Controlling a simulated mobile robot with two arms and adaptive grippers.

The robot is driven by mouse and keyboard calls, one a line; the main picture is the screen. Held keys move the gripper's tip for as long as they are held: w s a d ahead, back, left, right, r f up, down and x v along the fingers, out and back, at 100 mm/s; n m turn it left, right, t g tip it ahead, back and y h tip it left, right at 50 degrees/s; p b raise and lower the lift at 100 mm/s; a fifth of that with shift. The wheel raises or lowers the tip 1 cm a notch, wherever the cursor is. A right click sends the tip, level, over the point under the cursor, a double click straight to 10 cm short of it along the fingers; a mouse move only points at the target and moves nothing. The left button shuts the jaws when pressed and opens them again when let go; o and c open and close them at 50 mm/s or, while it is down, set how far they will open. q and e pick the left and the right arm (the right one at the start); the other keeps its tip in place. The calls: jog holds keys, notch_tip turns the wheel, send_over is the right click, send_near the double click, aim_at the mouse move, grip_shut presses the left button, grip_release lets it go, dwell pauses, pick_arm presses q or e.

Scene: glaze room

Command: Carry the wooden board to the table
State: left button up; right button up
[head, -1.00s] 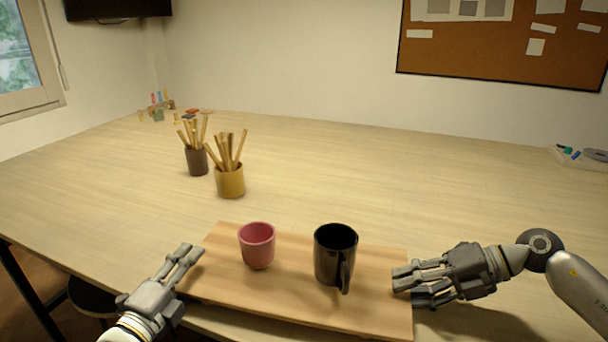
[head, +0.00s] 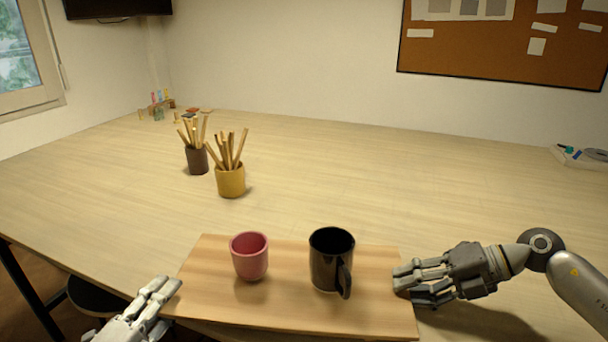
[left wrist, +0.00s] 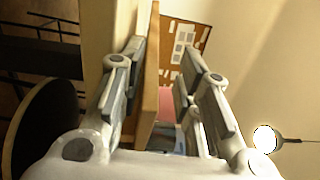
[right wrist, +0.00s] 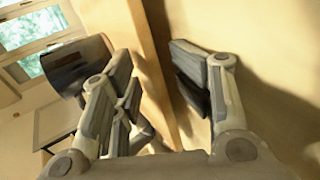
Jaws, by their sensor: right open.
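The wooden board (head: 205,290) lies level over the table's front edge. I cannot tell whether it rests on the table (head: 400,180) or is just above it. A pink cup (head: 250,258) and a black mug (head: 325,262) stand upright on it. My left gripper (head: 170,287) is at the board's left edge. In the left wrist view the board (left wrist: 150,75) is between its open fingers, with a gap on one side. My right gripper (head: 405,283) is open at the right edge. In the right wrist view the board (right wrist: 152,60) passes between its fingers.
A yellow pot (head: 230,182) and a dark pot (head: 196,160), both holding wooden sticks, stand behind the board. Small items (head: 160,110) are at the far left corner and a white tray (head: 580,157) at the far right. A dark stool (head: 90,298) is at lower left. Mid-table is clear.

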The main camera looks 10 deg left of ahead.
pick_arm(q)
jog(key=shift+s, duration=0.1)
pick_arm(e)
jog(key=shift+d, duration=0.15)
pick_arm(q)
jog(key=shift+r, duration=0.25)
pick_arm(e)
jog(key=v, duration=0.7)
jog(key=shift+s+d+r, duration=0.1)
jog(key=shift+d+r, duration=0.15)
jog(key=shift+d, duration=0.05)
jog(key=shift+r+p, duration=0.9)
jog(key=shift+p, duration=0.05)
pick_arm(q)
jog(key=s+a, duration=0.2)
jog(key=a, duration=0.3)
jog(key=shift+a, duration=0.35)
pick_arm(e)
jog(key=shift+d, duration=3.05)
pick_arm(q)
jog(key=shift+f, duration=0.2)
